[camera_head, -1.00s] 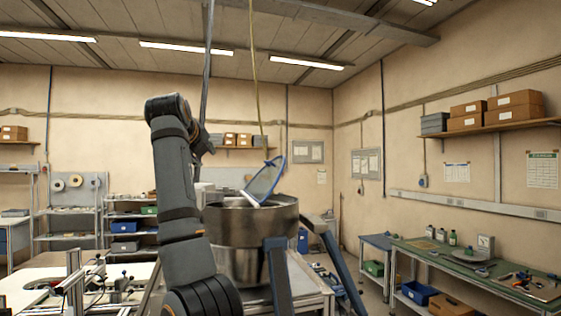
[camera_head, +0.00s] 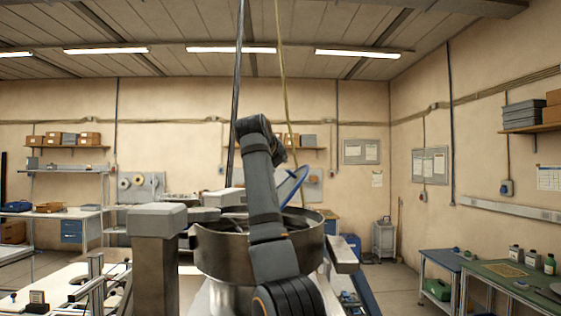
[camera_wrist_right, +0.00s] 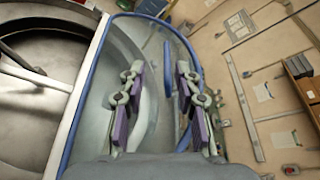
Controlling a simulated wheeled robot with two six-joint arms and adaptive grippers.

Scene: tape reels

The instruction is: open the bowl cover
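The bowl (camera_head: 215,255) is a wide round metal vessel in the middle of the head view, partly hidden by my right arm. Its cover (camera_head: 293,184), a clear panel with a blue rim, stands tilted up above the bowl. In the right wrist view, the cover (camera_wrist_right: 118,55) fills the middle, with the bowl's dark inside at the left. My right gripper (camera_wrist_right: 158,75) is open in front of the cover, its two fingers apart. A blue bar shows between the fingers; I cannot tell whether they touch it. My left gripper is not in view.
A grey block-topped post (camera_head: 157,225) stands left of the bowl. A white-topped table with fixtures (camera_head: 95,290) is at the lower left. A green-topped bench (camera_head: 500,275) with bottles is at the right. Cables (camera_head: 240,90) hang above the bowl.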

